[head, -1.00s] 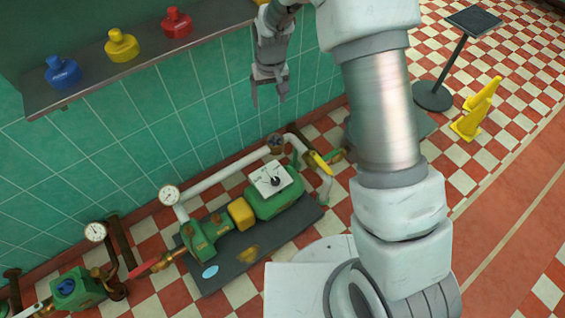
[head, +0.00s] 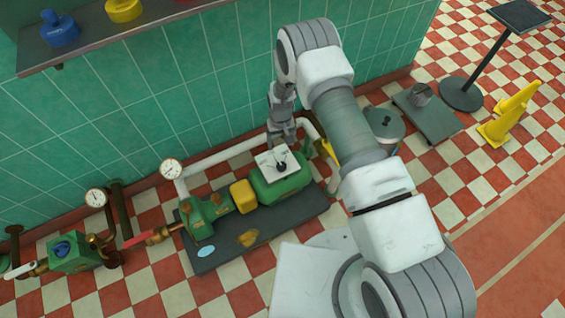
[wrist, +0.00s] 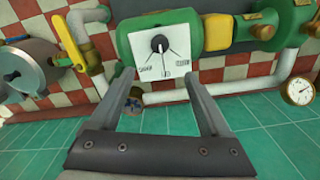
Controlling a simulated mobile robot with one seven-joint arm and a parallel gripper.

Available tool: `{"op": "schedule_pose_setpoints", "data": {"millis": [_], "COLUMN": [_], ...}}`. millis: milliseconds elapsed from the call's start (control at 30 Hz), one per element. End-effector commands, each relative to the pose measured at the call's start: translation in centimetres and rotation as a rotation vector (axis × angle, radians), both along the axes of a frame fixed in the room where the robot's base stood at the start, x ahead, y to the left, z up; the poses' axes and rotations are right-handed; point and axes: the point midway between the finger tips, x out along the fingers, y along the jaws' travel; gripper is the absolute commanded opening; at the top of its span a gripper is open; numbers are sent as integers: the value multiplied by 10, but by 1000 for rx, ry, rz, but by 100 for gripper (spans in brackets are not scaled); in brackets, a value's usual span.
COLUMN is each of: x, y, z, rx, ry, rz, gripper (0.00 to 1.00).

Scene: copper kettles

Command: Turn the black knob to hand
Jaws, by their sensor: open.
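The black knob (head: 281,167) sits on a white plate (head: 268,161) on top of the green motor housing (head: 285,187). In the wrist view the knob (wrist: 159,43) is near the top centre, with a small pale mark on it. Lines fan out from it to small lettering on the plate (wrist: 178,84), too small to read surely. My gripper (head: 282,140) points down just behind the plate in the head view. In the wrist view my gripper (wrist: 150,84) is open and empty, its fingers spread wide below the knob, apart from it.
A yellow coupling guard (head: 243,196) and green pump (head: 197,216) adjoin the motor. A white pipe (head: 222,154) with a gauge (head: 171,168) runs behind, close to my gripper. A tiled wall stands behind; a shelf (head: 110,30) is at upper left.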

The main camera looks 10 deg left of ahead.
Motion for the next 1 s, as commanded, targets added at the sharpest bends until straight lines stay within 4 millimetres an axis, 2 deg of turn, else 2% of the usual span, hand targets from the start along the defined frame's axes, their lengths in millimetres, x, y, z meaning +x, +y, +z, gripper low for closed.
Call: {"op": "schedule_pose_setpoints", "data": {"millis": [33, 400, 600, 800, 1000], "x": [-1, -1, -1, 0, 0], "y": [-1, -1, -1, 0, 0], "z": [-14, -96, -131, -149, -152], "rx": [-1, 0, 0, 0, 0], "ry": [2, 1, 0, 0, 0], "rz": [0, 0, 0, 0, 0], "gripper": [81, 81, 81, 81, 81]}}
